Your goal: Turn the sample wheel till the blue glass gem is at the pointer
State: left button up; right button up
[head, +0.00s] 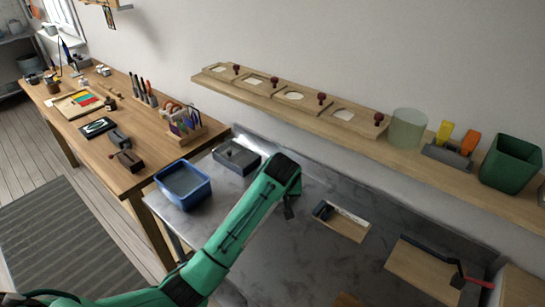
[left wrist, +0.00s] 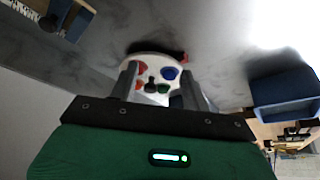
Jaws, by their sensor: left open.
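The sample wheel (left wrist: 155,61) is a pale disc with coloured gems, seen in the left wrist view between my fingers. The blue glass gem (left wrist: 169,73) is on its right side. A red gem (left wrist: 141,68) is on the left, and a green gem (left wrist: 163,88) is lower down. A dark knob (left wrist: 152,82) stands near the middle. A small red tab (left wrist: 184,58), perhaps the pointer, is at the rim near the blue gem. My left gripper (left wrist: 159,72) is open, one finger on each side of the knob; contact is unclear. In the head view my arm hides the wheel.
A blue bin (head: 184,186) and a grey tray (head: 236,156) stand left of my arm on the grey bench (head: 310,258). A wall shelf (head: 345,128) holds a green bin (head: 511,163) and a glass jar (head: 408,128).

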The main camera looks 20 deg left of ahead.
pick_arm(q)
jog(key=w+a+p, duration=0.1)
jog(key=w, duration=0.2)
jog(key=w+a, duration=0.1)
jog(key=w, duration=0.3)
jog(key=w+a+p, duration=0.1)
jog(key=w, duration=0.2)
jog(key=shift+w+a+r+p, duration=0.1)
jog(key=shift+w+r+p, duration=0.1)
jog(key=shift+w+p, duration=0.1)
jog(key=x, duration=0.3)
jog(key=shift+f, duration=0.3)
jog(key=shift+x, duration=0.85)
pick_arm(e)
jog(key=shift+s+a+r, duration=0.1)
jog(key=shift+s+r, duration=0.1)
jog(key=shift+r, duration=0.55)
jog(key=shift+s+a+r, duration=0.1)
jog(key=shift+s+r, duration=0.1)
jog(key=shift+r, duration=0.5)
pick_arm(q)
jog(key=shift+c, duration=0.5)
grip_shut()
jog(key=shift+p, duration=0.35)
pick_arm(e)
jog(key=shift+r, duration=0.15)
